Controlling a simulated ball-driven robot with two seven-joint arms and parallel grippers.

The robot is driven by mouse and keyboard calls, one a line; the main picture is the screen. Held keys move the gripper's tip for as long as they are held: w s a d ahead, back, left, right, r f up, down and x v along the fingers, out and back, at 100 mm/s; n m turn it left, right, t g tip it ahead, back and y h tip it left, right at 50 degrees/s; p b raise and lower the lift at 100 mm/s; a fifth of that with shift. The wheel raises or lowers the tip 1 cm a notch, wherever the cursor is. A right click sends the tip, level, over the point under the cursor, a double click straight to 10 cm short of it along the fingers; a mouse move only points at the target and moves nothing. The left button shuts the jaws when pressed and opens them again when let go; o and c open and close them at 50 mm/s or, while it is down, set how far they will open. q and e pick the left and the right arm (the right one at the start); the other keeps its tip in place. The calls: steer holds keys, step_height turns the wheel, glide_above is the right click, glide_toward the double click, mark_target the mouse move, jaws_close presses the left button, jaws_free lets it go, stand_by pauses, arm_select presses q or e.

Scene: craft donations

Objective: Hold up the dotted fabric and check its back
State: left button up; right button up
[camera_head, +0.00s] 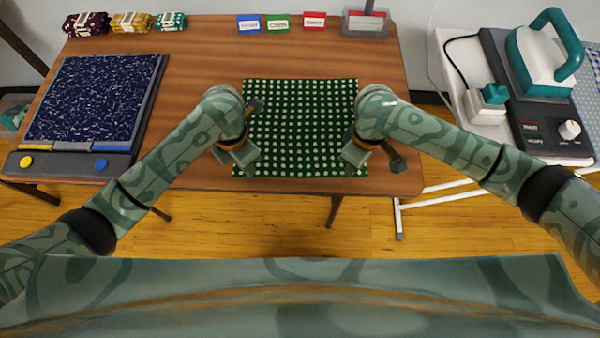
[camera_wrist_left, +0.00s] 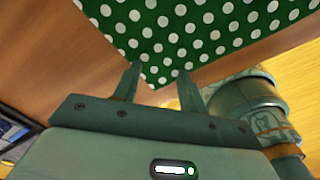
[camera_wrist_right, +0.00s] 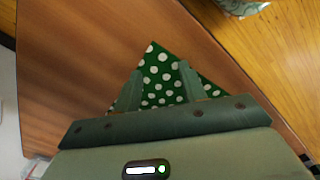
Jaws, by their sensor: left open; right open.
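The dotted fabric (camera_head: 300,125), dark green with white dots, lies flat on the wooden table, dotted face up. Its underside is hidden. My left gripper (camera_head: 250,131) is open at the fabric's near left corner; in the left wrist view, a corner of the fabric (camera_wrist_left: 190,30) lies between and beyond the fingertips (camera_wrist_left: 159,72). My right gripper (camera_head: 376,159) is open at the near right corner; in the right wrist view, that corner of the fabric (camera_wrist_right: 162,75) shows between the fingertips (camera_wrist_right: 161,70). Neither gripper visibly pinches the cloth.
A dark blue speckled panel (camera_head: 95,100) is at the left. Folded fabric bundles (camera_head: 130,22) sit at the back left. Blue (camera_head: 249,24), green (camera_head: 277,24) and red (camera_head: 314,21) cards and a grey tray (camera_head: 366,28) line the back. An iron (camera_head: 540,60) stands at the right.

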arm_select(q)
steer(key=shift+f, duration=0.2)
arm_select(e)
steer(key=shift+f, duration=0.2)
arm_select(q)
steer(key=shift+r, duration=0.1)
steer(key=shift+c, duration=1.2)
arm_select(e)
steer(key=shift+s+r, duration=0.1)
steer(key=shift+c, duration=1.2)
arm_select(q)
steer(key=shift+s, duration=0.1)
jaws_close()
arm_select(e)
steer(key=shift+d, duration=0.1)
jaws_close()
